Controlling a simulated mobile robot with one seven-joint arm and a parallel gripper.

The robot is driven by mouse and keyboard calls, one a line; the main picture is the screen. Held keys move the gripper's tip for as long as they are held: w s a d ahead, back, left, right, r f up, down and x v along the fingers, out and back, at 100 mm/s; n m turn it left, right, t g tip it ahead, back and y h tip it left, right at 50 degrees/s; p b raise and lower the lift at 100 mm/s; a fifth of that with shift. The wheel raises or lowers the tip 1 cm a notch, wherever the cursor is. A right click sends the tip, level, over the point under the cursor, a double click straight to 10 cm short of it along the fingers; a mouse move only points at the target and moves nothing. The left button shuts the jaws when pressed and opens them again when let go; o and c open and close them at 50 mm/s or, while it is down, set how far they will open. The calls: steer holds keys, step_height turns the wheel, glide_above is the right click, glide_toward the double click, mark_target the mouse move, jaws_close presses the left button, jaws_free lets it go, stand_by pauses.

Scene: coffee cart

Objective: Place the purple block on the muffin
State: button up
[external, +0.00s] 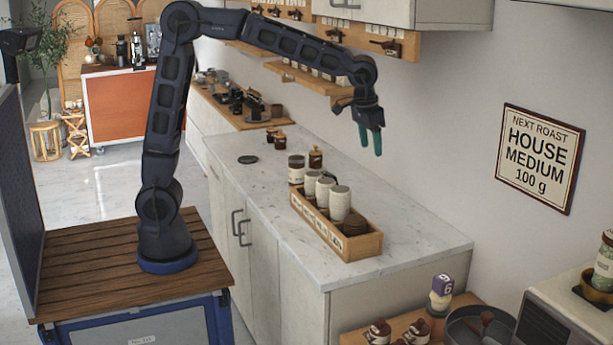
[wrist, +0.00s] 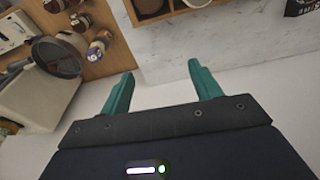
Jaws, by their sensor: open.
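The purple block (external: 443,284), with a white figure on its face, sits on the pale top of what looks like a muffin (external: 439,300) in a brown cup, at the lower right of the external view. The block appears to touch that top and be roughly upright. In the wrist view, this stack (wrist: 102,36) is small and blurred at the upper left. My gripper (external: 370,148) is high above the white counter, to the upper left of the stack and well apart from it. Its teal fingers are open with nothing between them, as the wrist view (wrist: 160,70) also shows.
A wooden box (external: 335,238) with several jars stands on the counter (external: 425,240). Brown items with pale marks (external: 378,332) and a dark pan (external: 480,328) are near the stack. A pale appliance (external: 565,310) is at right. Wall shelves (external: 310,78) hang near my arm.

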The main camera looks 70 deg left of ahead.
steer(key=s+a+r+t, duration=0.1)
steer(key=s+a+r, duration=0.3)
steer(key=s+a, duration=1.35)
steer(key=s+a+f, duration=0.2)
steer(key=s+a, duration=0.2)
steer(key=s, duration=0.4)
steer(key=s+a+f+t, duration=0.1)
steer(key=s+a+f, duration=0.2)
steer(key=s+a, duration=0.2)
steer(key=s, duration=0.2)
steer(key=shift+s+f+t, duration=0.15)
steer(key=shift+s+t, duration=0.15)
steer(key=shift+s, duration=0.1)
